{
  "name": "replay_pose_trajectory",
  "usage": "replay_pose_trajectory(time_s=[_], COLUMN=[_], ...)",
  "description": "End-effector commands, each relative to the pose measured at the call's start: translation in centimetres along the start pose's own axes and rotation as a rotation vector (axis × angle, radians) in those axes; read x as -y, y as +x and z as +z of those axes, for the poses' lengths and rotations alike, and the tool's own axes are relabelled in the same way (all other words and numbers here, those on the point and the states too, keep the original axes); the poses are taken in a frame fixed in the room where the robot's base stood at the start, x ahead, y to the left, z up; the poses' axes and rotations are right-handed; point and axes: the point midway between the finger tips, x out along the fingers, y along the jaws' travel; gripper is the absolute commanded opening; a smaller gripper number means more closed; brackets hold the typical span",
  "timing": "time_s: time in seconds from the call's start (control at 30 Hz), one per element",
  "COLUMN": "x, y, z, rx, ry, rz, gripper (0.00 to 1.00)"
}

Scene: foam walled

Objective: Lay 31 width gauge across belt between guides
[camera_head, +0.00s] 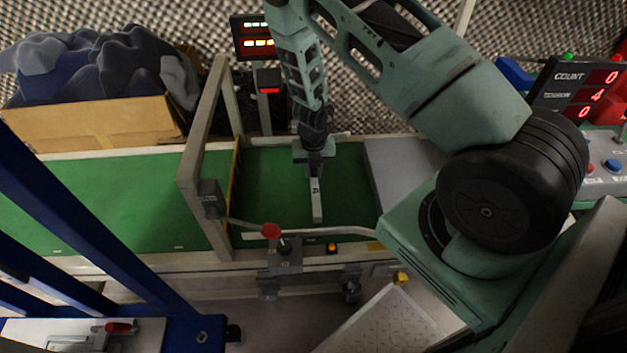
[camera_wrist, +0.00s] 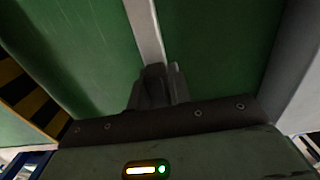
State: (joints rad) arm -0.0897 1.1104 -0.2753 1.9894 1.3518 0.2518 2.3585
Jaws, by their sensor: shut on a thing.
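The width gauge (camera_head: 316,200) is a pale narrow bar with a dark marking that I cannot read fully. It lies over the green belt (camera_head: 346,200), its long side running across the belt toward the near side. My gripper (camera_head: 315,168) points down over the belt and is shut on the gauge's far part. In the wrist view the gauge (camera_wrist: 146,30) extends from between my fingers (camera_wrist: 160,88) over the green belt. I cannot tell whether the gauge touches the belt. A pale guide rail (camera_head: 320,232) runs along the belt's near edge.
A grey gate frame (camera_head: 188,180) with yellow-black striping stands left of my gripper. A red-knobbed lever (camera_head: 271,231) is at the near edge. A grey plate (camera_head: 395,170) lies right of the green. A cardboard box (camera_head: 100,125) of dark cloth stands at back left.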

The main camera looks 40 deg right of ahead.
Motion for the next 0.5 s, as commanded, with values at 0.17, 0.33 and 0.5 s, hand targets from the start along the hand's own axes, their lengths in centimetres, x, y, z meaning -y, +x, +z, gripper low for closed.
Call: replay_pose_trajectory(time_s=[0.17, 0.33, 0.5], x=[0.0, 0.0, 0.0], y=[2.8, 3.2, 3.2], z=[-0.1, 0.0, 0.0], rx=[-0.003, 0.000, -0.001], ry=[0.000, 0.000, -0.001], rz=[0.000, 0.000, 0.000], gripper=[0.00, 0.00, 0.00])
